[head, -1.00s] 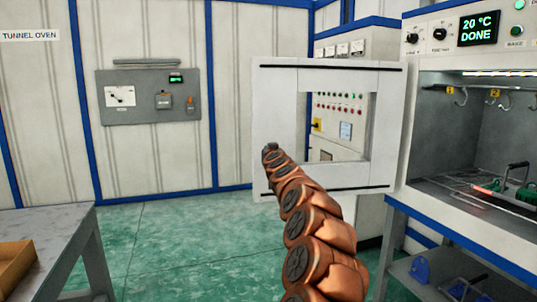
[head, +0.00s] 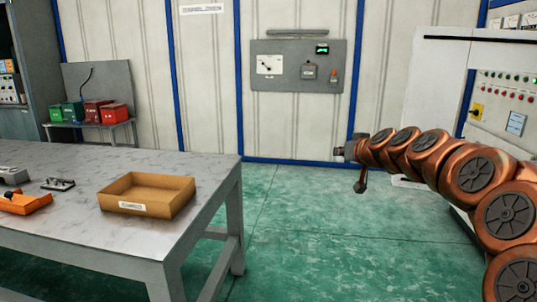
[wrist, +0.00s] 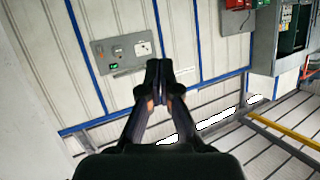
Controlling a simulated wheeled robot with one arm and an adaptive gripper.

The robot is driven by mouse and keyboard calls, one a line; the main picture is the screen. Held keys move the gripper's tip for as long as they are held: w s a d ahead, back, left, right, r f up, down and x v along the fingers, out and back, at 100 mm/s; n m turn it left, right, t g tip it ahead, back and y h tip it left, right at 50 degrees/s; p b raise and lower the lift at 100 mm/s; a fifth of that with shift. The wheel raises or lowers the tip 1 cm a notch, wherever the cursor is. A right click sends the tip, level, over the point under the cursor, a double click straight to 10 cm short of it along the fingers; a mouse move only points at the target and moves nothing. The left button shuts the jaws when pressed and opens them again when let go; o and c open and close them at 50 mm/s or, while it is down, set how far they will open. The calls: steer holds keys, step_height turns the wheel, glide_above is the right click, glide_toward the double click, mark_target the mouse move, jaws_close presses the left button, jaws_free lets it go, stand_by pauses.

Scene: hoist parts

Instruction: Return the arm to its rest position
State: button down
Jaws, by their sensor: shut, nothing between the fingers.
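My copper-coloured arm reaches in from the lower right of the head view and points left. It is held in the air over the green floor, to the right of the table. In the wrist view my gripper (wrist: 159,66) shows dark fingers with their tips together and nothing between them. Behind the fingers, the wrist view shows the wall with a grey control panel (wrist: 122,50). The same control panel (head: 298,66) shows in the head view. My gripper is apart from the wall and the table.
A grey table (head: 215,172) at left holds a cardboard box (head: 148,194), an orange tray (head: 22,203) and small metal parts. The white open oven door (head: 425,100) is behind my arm at right. Green floor (head: 300,230) between is clear.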

steer(key=s+a+f+n+g, duration=0.1)
steer(key=s+a+f+g, duration=0.3)
steer(key=s, duration=0.4)
steer(key=s+a+f+g, duration=0.2)
steer(key=s+a+f, duration=0.25)
steer(key=s, duration=0.45)
steer(key=s+a+f+n+g, duration=0.1)
steer(key=s+a+f+g, duration=0.15)
steer(key=s+f, duration=0.4)
steer(key=s+d+f+m+g+h, duration=0.1)
steer(key=s+d+f+g, duration=0.2)
steer(key=s, duration=0.8)
steer(key=s+d+f+m+g+h, duration=0.15)
steer(key=s+f, duration=0.25)
steer(key=s, duration=0.7)
steer(key=s+d+f+m+g+h, duration=0.1)
steer(key=s+d+f+g, duration=0.25)
steer(key=s, duration=0.85)
step_height(320, 180, up, 19)
steer(key=t+p, duration=0.1)
steer(key=p, duration=1.6)
steer(key=shift+w, duration=0.4)
steer(key=shift+d, duration=0.1)
